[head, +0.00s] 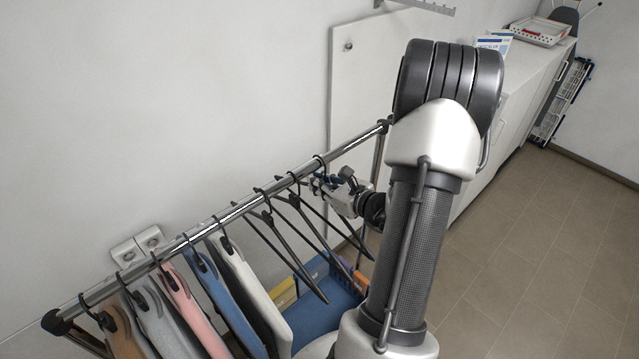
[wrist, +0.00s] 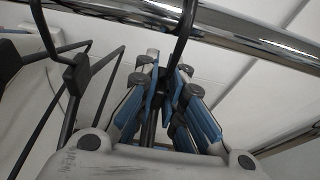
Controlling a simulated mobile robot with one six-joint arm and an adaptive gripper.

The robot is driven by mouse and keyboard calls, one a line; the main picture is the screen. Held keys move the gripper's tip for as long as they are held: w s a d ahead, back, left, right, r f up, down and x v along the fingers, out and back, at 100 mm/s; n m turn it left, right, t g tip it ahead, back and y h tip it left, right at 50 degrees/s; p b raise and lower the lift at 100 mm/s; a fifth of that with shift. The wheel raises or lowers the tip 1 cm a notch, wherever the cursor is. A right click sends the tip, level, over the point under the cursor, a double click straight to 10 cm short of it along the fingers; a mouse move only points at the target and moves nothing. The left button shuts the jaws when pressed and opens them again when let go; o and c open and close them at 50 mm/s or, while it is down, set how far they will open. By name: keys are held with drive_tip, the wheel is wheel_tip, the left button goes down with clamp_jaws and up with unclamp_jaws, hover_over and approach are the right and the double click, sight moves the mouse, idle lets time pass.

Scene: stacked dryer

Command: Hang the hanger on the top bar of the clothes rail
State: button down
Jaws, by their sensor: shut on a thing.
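The clothes rail's chrome top bar (head: 215,222) runs diagonally from lower left to upper right in the head view. It also crosses the top of the wrist view (wrist: 250,35). My gripper (head: 319,184) is just below the bar near its upper right end. In the wrist view its blue-padded fingers (wrist: 170,85) are shut on the neck of a black hanger. This hanger's hook (wrist: 187,25) passes in front of the bar and leaves the picture at the top. In the head view the hook (head: 320,161) shows at the bar; whether it bears weight I cannot tell.
Empty black hangers (head: 287,251) hang close to the left of my gripper. Further left hang several garments, including white (head: 250,290), blue (head: 218,290) and pink (head: 188,300) ones. A blue bin (head: 325,315) stands below. The bar's stretch to the right (head: 358,142) is clear.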

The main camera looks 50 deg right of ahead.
drive_tip(key=c, duration=1.6)
unclamp_jaws()
drive_tip(key=v, duration=1.2)
